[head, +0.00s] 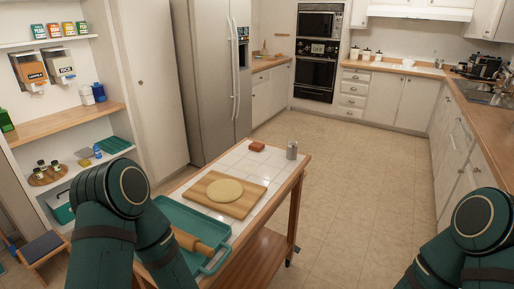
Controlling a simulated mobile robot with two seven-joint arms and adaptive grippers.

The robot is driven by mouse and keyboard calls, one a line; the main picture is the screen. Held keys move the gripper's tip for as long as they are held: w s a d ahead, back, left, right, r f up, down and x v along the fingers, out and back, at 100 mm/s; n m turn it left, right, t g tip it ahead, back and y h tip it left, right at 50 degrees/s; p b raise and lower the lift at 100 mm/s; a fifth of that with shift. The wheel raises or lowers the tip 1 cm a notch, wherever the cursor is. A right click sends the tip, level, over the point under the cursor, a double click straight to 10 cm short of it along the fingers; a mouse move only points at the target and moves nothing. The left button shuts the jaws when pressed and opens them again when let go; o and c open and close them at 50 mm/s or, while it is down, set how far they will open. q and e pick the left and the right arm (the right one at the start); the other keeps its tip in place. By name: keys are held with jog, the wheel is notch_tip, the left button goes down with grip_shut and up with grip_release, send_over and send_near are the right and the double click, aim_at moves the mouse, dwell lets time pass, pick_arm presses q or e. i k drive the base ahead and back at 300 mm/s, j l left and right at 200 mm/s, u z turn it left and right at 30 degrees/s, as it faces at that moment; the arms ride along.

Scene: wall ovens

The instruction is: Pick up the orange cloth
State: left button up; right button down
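A small orange-red folded item (257,146), which looks like the orange cloth, lies on the far end of the white-tiled island top (233,162). A grey metal can (291,150) stands to its right, apart from it. Parts of my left arm show at the lower left and parts of my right arm at the lower right. Neither gripper is in view, and no gripper is seen near the cloth.
A wooden board (247,203) with flat dough (225,190) lies nearer on the island. A teal tray (178,216) with a rolling pin (190,241) sits at the near end. Clear floor (360,180) lies right of the island; a fridge (210,80) stands behind.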

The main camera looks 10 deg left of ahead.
aim_at(255, 146)
jog(key=i+l+z, duration=0.35)
jog(key=i, duration=0.4)
jog(key=i+z, duration=0.4)
jog(key=i, duration=0.4)
jog(key=i+z, duration=0.1)
jog(key=i, duration=1.35)
jog(key=i+u, duration=0.5)
jog(key=i+l+u, duration=0.3)
jog(key=i+u, duration=0.45)
jog(key=u, duration=0.2)
jog(key=i+l+u, duration=0.15)
jog(key=u, duration=0.3)
jog(key=i+l+u, duration=0.25)
jog(key=u, duration=0.2)
